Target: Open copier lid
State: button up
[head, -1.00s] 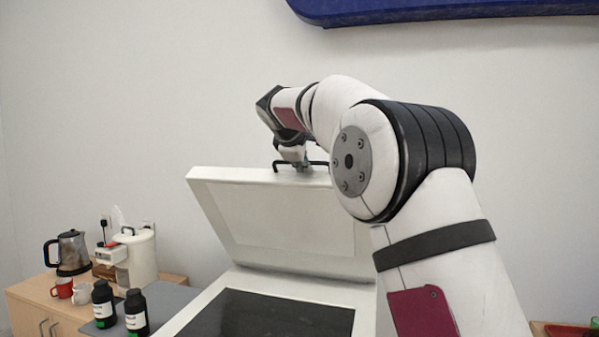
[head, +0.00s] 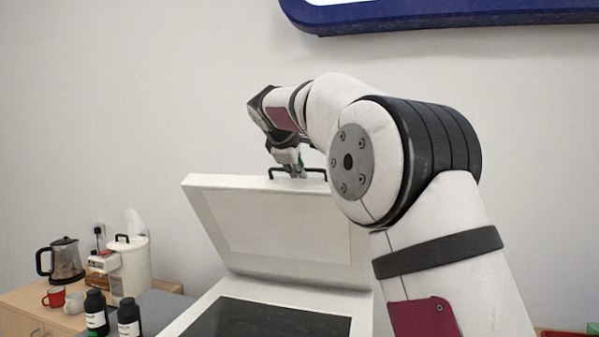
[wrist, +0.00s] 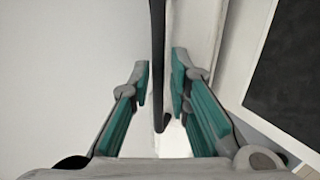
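The copier lid (head: 290,228) stands raised and tilted back from the copier bed (head: 192,318), with the dark glass (head: 262,320) uncovered in the head view. The black lid handle (head: 310,171) runs along the lid's top edge. My gripper (head: 292,172) is at that handle. In the wrist view, the teal-padded fingers of my gripper (wrist: 160,85) stand apart on either side of the black handle bar (wrist: 158,60), with gaps between pads and bar. Part of the lid is hidden behind my arm.
A kettle (head: 66,262), a white dispenser (head: 130,265), a red cup (head: 54,297) and two dark bottles (head: 130,316) stand on the left. A blue-edged sign (head: 440,18) hangs on the wall above. The wall behind the lid is bare.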

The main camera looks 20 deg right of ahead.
jog(key=v, duration=0.9)
jog(key=shift+s+a+r, duration=0.15)
jog(key=shift+s+r, duration=0.05)
jog(key=shift+s, duration=0.05)
jog(key=s+a+f+m+g+y, duration=0.1)
jog(key=s+f+m+y, duration=0.1)
jog(key=s+f, duration=0.7)
jog(key=s+a+f+m+g+y, duration=0.1)
jog(key=s+f+m, duration=0.4)
jog(key=s, duration=1.3)
jog(key=s+a+f+m+g+y, duration=0.1)
jog(key=s+a+f+m+y, duration=0.1)
jog(key=s+f, duration=1.1)
jog(key=shift+s+a+m+g+y, duration=0.3)
jog(key=shift+s+a+m+y, duration=0.1)
jog(key=shift+m+y, duration=0.5)
jog(key=shift+r, duration=0.1)
